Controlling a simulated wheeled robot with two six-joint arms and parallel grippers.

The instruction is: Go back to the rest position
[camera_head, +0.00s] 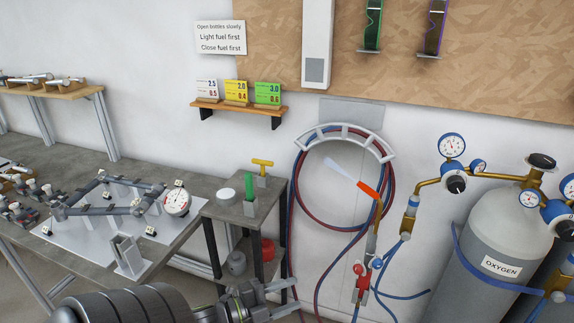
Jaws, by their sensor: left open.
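My left gripper (291,296) is at the bottom of the view, with its arm coming in from the lower left. Its two fingers point right and stand apart, with nothing visible between them. It appears in front of the lower part of the small side stand (216,211), and I cannot tell the exact gap. My right gripper is not in view.
A bench (80,165) with a metal frame jig (110,210) and dial gauge (176,202) lies left. A torch (368,190) and looped hoses (300,205) hang on the wall. A grey oxygen cylinder (490,235) with regulators stands right.

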